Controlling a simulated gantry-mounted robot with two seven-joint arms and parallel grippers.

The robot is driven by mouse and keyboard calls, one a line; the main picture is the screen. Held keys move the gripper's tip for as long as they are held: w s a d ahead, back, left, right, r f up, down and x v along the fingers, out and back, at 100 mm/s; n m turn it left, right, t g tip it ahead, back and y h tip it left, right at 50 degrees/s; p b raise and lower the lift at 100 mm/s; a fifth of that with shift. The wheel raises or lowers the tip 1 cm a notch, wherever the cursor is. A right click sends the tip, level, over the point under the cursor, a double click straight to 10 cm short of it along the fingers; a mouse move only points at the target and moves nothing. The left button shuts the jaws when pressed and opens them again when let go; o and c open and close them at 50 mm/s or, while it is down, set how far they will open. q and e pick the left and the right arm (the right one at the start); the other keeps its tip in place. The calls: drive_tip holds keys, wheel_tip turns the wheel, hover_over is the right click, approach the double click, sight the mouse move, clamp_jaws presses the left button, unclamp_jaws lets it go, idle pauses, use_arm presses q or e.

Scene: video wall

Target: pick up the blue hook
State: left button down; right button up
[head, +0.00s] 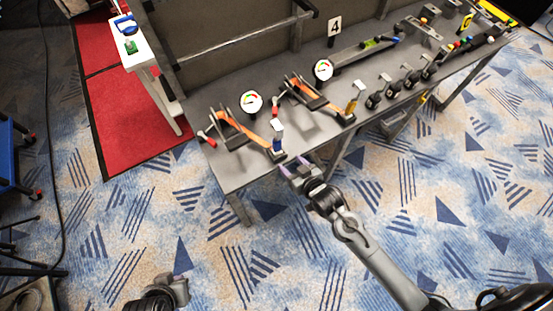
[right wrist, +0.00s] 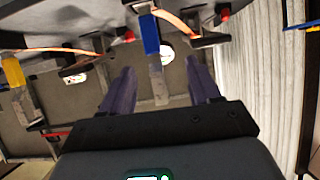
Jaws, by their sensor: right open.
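The blue hook (head: 277,145) stands upright at the near left edge of the grey workbench, in a dark holder, with a pale upper part. In the right wrist view the blue hook (right wrist: 150,34) shows a blue block with a pale, see-through-looking plate. My right gripper (head: 298,166) is open with its purple fingers just off the bench edge, close to the hook. In the right wrist view the plate lies between the fingers of the right gripper (right wrist: 160,88) in the picture; I see no contact. My left gripper (head: 174,286) is low in the head view, its jaws unclear.
The workbench (head: 232,176) carries orange-strapped clamps (head: 235,130), round gauges (head: 251,102) and a yellow hook (head: 353,100), which also shows in the right wrist view (right wrist: 14,72). A white side stand (head: 134,47) is at the upper left. The carpet in front is open.

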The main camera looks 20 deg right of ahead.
drive_tip(key=b, duration=0.5)
approach(278, 147)
wheel_tip(278, 147, down, 3)
drive_tip(key=a, duration=0.1)
drive_tip(key=shift+t, duration=0.5)
drive_tip(key=x, duration=0.2)
drive_tip(key=b+x, duration=0.1)
drive_tip(key=x, duration=0.1)
drive_tip(key=r+b+x, duration=0.1)
drive_tip(key=x, duration=0.1)
drive_tip(key=shift+w+f, duration=0.2)
drive_tip(key=shift+w, duration=0.3)
drive_tip(key=x, duration=0.1)
drive_tip(key=b+x, duration=0.1)
drive_tip(key=x, duration=0.1)
drive_tip(key=d+x, duration=0.1)
drive_tip(key=shift+w+a+r+b, duration=0.15)
drive_tip(key=shift+w+b, duration=0.15)
drive_tip(key=shift+w, duration=0.2)
drive_tip(key=shift+w+a, duration=0.1)
drive_tip(key=shift+w, duration=0.15)
use_arm(q)
wheel_tip(278, 147, down, 11)
use_arm(e)
clamp_jaws()
